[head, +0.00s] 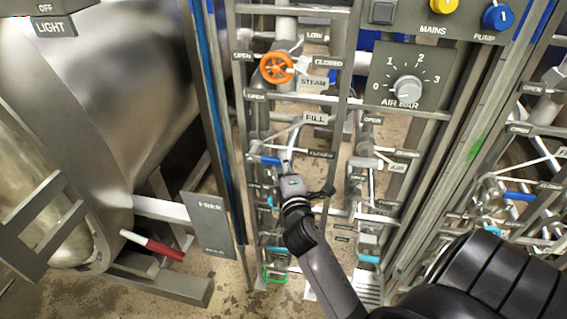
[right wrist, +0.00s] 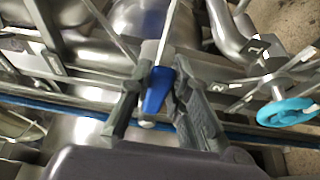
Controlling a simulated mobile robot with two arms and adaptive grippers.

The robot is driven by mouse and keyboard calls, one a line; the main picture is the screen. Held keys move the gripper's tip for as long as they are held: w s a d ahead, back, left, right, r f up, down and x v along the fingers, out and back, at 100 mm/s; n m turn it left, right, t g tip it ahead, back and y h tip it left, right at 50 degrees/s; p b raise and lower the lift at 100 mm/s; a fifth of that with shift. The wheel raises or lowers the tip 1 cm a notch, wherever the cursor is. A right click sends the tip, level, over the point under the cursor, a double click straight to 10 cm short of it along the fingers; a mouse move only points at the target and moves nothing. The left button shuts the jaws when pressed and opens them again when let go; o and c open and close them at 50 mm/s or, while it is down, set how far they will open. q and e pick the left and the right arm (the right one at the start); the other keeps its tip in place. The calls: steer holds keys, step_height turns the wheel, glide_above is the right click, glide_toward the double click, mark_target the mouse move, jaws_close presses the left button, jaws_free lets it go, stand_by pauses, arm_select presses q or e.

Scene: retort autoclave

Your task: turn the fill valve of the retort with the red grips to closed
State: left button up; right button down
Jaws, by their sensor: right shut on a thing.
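The retort (head: 110,90) is the big steel vessel at the left of the head view, and a red grip (head: 165,250) on a white bar shows below it. The fill valve's blue lever (head: 265,160) is under the FILL label (head: 315,118), on the pipe rack, with OPEN and CLOSED labels nearby. My right gripper (head: 285,166) reaches up to this lever. In the right wrist view the blue lever (right wrist: 157,90) lies between the fingers of my right gripper (right wrist: 160,78), which is shut on it. My left gripper is not in view.
Above the fill lever is the orange steam handwheel (head: 277,68). The air bar dial panel (head: 408,88) is to the right. A cyan handwheel (right wrist: 287,111) shows at the right of the wrist view. Pipes and rack bars crowd the lever.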

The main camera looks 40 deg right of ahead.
steer(key=c, duration=1.5)
jaws_free()
steer(key=v, duration=0.7)
steer(key=shift+s+a, duration=0.1)
steer(key=shift+s, duration=0.15)
steer(key=shift+f, duration=0.1)
